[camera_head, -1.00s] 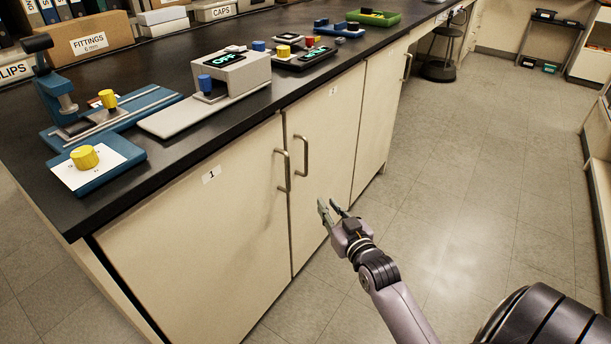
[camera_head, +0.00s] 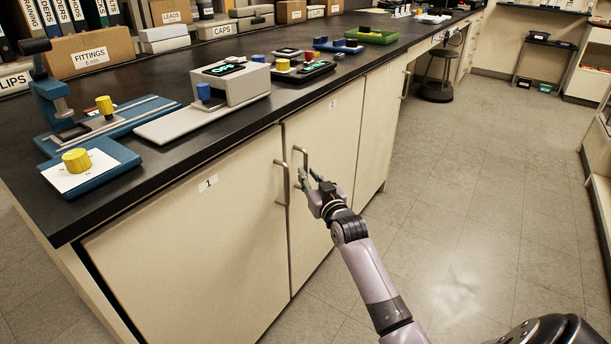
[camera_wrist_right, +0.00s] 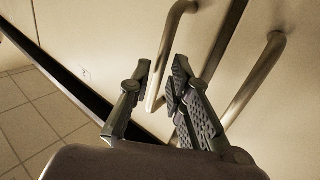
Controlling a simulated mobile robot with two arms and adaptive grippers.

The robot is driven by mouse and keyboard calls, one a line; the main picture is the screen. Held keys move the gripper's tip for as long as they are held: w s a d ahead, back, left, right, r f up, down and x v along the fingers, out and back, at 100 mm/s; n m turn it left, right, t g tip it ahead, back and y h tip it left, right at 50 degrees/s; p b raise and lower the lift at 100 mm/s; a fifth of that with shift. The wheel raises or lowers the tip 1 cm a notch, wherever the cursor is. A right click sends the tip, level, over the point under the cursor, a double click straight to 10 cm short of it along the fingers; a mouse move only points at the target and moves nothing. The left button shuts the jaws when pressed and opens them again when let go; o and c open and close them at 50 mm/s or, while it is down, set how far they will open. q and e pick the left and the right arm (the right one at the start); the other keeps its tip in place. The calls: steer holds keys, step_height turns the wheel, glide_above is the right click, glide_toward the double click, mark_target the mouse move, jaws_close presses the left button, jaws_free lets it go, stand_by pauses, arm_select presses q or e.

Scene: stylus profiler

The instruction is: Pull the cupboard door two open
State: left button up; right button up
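Cupboard door two (camera_head: 329,185) is a cream panel with a "2" label near its top, and it is shut. Its metal bar handle (camera_head: 305,158) is upright near the door's left edge. The right gripper (camera_head: 309,175) is open, with its fingertips at the lower part of this handle in the head view. In the right wrist view, the fingers (camera_wrist_right: 160,88) are apart. One bar handle (camera_wrist_right: 166,50) shows between them and another bar handle (camera_wrist_right: 255,80) shows to their right, partly hidden by a finger. I cannot tell whether either finger touches a bar. The left gripper is not in view.
Door one (camera_head: 190,250), shut, stands left of door two, its handle (camera_head: 282,185) close beside. The black worktop (camera_head: 160,180) above carries blue and grey devices, boxes and a green tray (camera_head: 370,37). The tiled floor (camera_head: 470,220) to the right is clear; a stool (camera_head: 438,75) stands further back.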

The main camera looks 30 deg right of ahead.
steer(key=shift+w+d, duration=0.15)
steer(key=shift+w, duration=0.55)
steer(key=shift+w+d, duration=0.1)
steer(key=shift+w, duration=0.6)
jaws_close()
